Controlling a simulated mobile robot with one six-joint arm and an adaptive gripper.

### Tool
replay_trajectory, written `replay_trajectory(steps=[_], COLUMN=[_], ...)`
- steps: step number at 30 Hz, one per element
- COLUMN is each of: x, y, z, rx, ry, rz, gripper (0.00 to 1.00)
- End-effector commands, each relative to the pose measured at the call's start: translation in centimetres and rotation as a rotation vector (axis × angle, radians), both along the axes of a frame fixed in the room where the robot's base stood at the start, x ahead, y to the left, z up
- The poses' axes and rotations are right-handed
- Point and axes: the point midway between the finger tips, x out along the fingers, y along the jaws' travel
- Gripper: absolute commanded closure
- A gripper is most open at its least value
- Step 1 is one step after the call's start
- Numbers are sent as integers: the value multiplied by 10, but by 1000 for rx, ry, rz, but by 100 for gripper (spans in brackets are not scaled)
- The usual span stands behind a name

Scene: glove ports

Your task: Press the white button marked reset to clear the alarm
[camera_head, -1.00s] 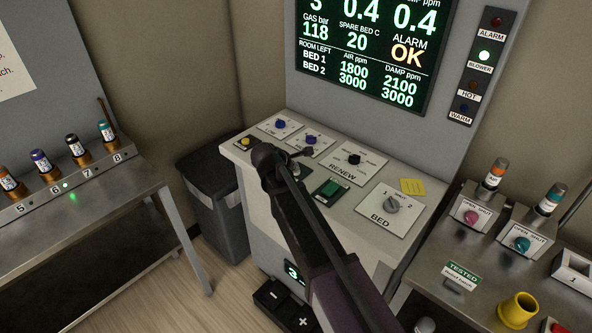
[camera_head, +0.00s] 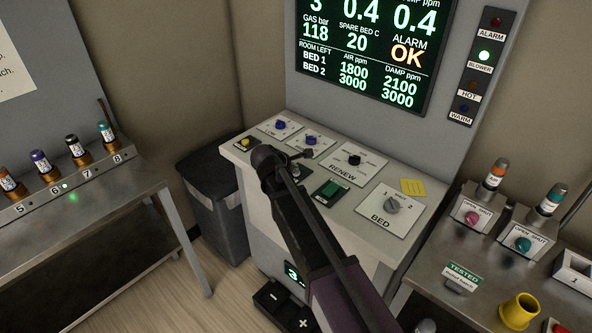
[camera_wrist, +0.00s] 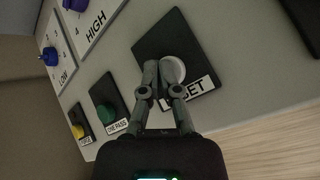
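The white reset button (camera_wrist: 173,69) sits on a black plate in the wrist view, with a white label partly hidden and reading "SET". My gripper (camera_wrist: 159,67) is in front of the plate, its fingers brought together and empty, with the tips overlapping the button's left side. I cannot tell whether they touch it. In the head view my gripper (camera_head: 268,158) is over the left part of the console, and my arm hides the button. The screen (camera_head: 365,50) reads "ALARM OK". The alarm lamp (camera_head: 496,21) looks dark red.
Near the button are a green button (camera_wrist: 106,113), a yellow button (camera_wrist: 77,131) and a blue knob (camera_wrist: 49,56) marked LOW. The console (camera_head: 350,215) also carries RENEW and BED knobs. A dark bin (camera_head: 215,190) stands to its left. Metal benches flank it.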

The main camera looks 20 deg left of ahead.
Motion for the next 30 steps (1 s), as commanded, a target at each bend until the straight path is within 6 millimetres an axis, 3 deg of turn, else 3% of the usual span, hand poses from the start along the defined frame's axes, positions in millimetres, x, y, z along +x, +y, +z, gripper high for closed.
replay_trajectory(steps=[16, 30], x=[2, 2], y=[2, 1], z=[7, 40], rx=[2, 1], ry=[-1, -2], rz=[3, 2], gripper=[100, 100])
